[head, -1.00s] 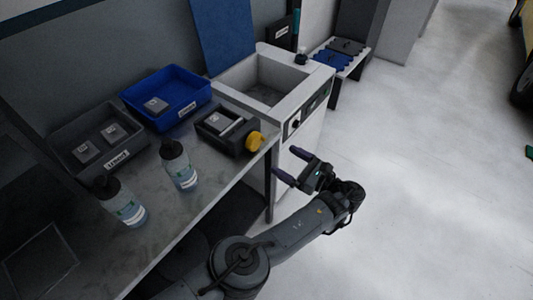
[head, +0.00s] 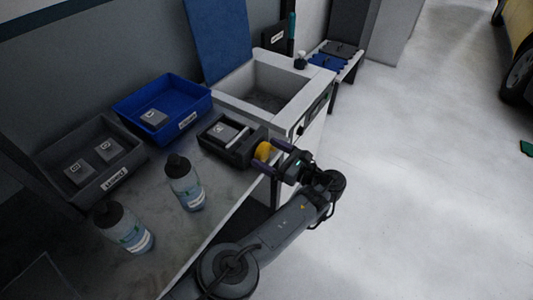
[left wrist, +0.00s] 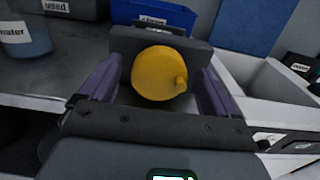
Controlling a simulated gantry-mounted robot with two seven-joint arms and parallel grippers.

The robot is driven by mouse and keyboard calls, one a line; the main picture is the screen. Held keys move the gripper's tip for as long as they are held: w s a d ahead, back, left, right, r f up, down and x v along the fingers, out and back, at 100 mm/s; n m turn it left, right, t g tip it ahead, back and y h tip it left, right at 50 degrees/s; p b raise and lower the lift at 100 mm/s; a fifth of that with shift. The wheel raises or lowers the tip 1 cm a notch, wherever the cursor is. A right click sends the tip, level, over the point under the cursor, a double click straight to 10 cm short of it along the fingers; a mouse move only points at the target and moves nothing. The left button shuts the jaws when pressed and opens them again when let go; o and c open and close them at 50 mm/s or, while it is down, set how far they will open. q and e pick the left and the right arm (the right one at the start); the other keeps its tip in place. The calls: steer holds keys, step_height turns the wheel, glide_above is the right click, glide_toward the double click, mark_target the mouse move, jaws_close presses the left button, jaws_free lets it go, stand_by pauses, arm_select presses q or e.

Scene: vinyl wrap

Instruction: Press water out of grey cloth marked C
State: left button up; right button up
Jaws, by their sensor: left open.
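The grey cloth marked C (head: 219,130) lies in a dark press box (head: 242,154) on the bench, beside a light bar. A yellow knob (head: 264,151) is on the box's front side; it also shows in the left wrist view (left wrist: 158,73). My left gripper (head: 272,158) is open, with its purple fingers on either side of the knob. In the left wrist view, gaps show between the knob and both fingers. The cloth is hidden in that view. My right gripper is not in view.
A blue bin (head: 187,122) and a grey "used" bin (head: 118,184) hold small grey cloths. Two water bottles (head: 185,184) (head: 125,230) stand on the bench front. A sink (head: 302,93) lies behind the press.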

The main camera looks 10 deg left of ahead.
arm_select(q)
steer(key=shift+d, duration=0.1)
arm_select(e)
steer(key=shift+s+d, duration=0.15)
arm_select(q)
steer(key=shift+c, duration=1.1)
steer(key=c, duration=0.8)
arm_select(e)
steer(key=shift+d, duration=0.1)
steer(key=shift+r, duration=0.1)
arm_select(q)
steer(key=n+p, duration=0.1)
steer(key=n, duration=0.1)
steer(key=shift+s+r+n, duration=0.1)
steer(key=shift+n, duration=0.3)
steer(key=n+p, duration=0.1)
steer(key=n, duration=0.2)
steer(key=shift+s, duration=0.1)
steer(key=shift+n, duration=0.5)
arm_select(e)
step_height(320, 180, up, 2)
